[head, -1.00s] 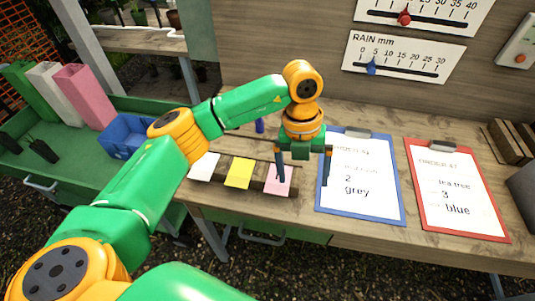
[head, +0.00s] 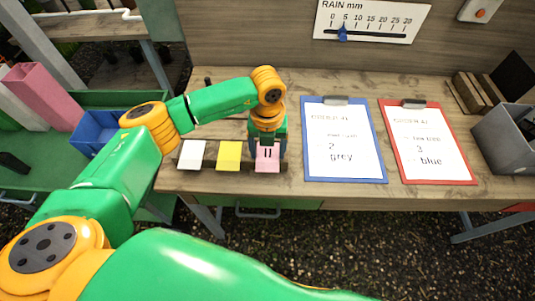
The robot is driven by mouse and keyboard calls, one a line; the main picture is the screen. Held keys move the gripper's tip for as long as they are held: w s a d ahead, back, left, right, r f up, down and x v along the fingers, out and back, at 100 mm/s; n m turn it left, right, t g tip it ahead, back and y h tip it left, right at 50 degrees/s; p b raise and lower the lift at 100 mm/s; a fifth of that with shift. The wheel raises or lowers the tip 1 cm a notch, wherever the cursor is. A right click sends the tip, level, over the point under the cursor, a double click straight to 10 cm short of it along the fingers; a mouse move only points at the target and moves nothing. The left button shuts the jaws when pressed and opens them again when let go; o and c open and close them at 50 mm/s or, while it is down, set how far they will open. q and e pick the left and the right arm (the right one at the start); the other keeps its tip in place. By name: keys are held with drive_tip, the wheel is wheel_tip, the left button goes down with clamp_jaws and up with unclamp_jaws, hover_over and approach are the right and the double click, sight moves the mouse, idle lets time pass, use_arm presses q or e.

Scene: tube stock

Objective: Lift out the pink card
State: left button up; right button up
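The pink card (head: 267,165) stands at the right end of a row of small cards at the front of the wooden bench, in the head view. Two short dark marks show on its upper part; I cannot tell whether they are print or fingertips. My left gripper (head: 268,146) points down right at the pink card, its body just above the card's top. The fingers are largely hidden, so their opening and any grip are unclear. The card looks level with its neighbours. My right gripper is out of view.
A yellow card (head: 229,156) and a white card (head: 192,155) stand to the left. A blue clipboard (head: 379,181) and a red clipboard (head: 471,181) lie to the right. A grey bin (head: 508,140) is at the far right and a blue bin (head: 92,140) at the left.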

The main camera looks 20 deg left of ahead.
use_arm(q)
drive_tip(key=shift+d, duration=0.1)
drive_tip(key=c, duration=0.7)
drive_tip(key=shift+r, duration=0.1)
